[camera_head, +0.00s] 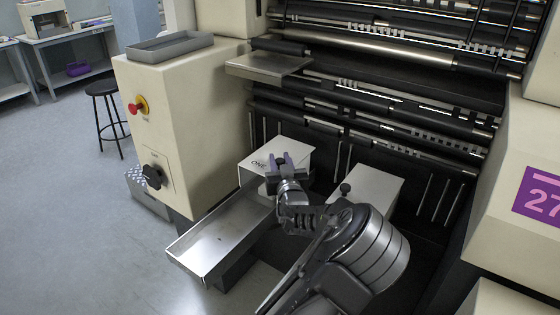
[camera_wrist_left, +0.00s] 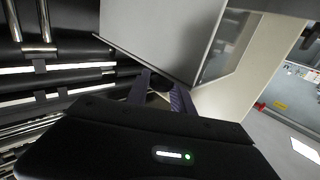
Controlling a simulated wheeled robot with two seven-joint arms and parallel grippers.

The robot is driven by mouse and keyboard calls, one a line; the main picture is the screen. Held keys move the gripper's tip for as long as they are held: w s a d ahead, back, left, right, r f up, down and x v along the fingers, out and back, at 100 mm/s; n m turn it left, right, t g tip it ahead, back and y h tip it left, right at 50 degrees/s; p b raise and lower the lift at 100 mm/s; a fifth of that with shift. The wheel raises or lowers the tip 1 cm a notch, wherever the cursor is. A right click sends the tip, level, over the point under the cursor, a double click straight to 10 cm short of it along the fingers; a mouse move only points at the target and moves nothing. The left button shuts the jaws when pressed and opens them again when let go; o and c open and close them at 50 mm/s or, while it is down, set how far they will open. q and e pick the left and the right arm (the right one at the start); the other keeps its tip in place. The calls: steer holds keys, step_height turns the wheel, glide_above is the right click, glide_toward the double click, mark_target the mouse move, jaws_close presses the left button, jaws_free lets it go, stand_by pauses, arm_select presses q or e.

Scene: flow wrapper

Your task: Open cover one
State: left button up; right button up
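Cover one (camera_head: 258,164) is a pale box-like cover marked "ONE" in the middle of the machine's lower part. Its pale panel also fills the top of the left wrist view (camera_wrist_left: 160,32). My left gripper (camera_head: 283,163) is at this cover, with its two purple-grey fingers apart. In the left wrist view a small dark knob (camera_wrist_left: 160,83) at the panel's edge lies between the fingertips (camera_wrist_left: 161,88). I cannot tell whether the fingers press on it. My right gripper is not in view.
A second pale cover (camera_head: 376,187) with a black knob (camera_head: 345,188) stands to the right. A metal chute (camera_head: 220,235) slopes to the front left. A cabinet with a red button (camera_head: 138,105) stands at left; rollers (camera_head: 390,110) run behind. Open floor (camera_head: 80,220) lies left.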

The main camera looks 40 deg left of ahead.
arm_select(q)
jaws_close()
stand_by(1.0)
